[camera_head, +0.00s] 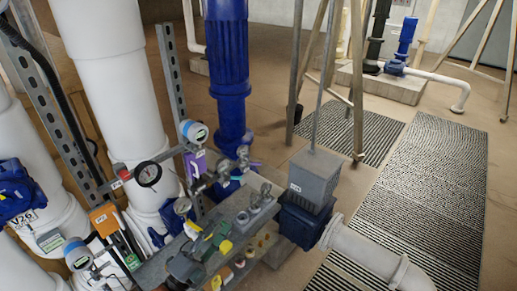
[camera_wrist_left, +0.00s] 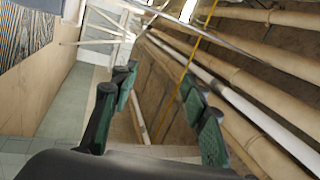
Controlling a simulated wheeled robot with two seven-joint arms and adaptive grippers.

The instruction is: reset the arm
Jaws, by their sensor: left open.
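My left gripper (camera_wrist_left: 160,88) shows in the left wrist view. Its two dark fingers with green pads stand apart, with nothing between them. Beyond the fingers are long tan pipes (camera_wrist_left: 258,148) and a white pipe (camera_wrist_left: 240,105) along a brown wall, apart from the gripper as far as I can tell. In the head view I cannot clearly pick out the left gripper among the crowded fittings at the lower left. My right gripper is in neither view.
In the head view, thick white pipes (camera_head: 105,75), a blue vertical pipe (camera_head: 228,60), gauges (camera_head: 148,174) and a grey box (camera_head: 314,180) crowd the left and middle. Floor grating (camera_head: 425,190) lies at the right. In the left wrist view, green floor tiles (camera_wrist_left: 65,105) are clear at left.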

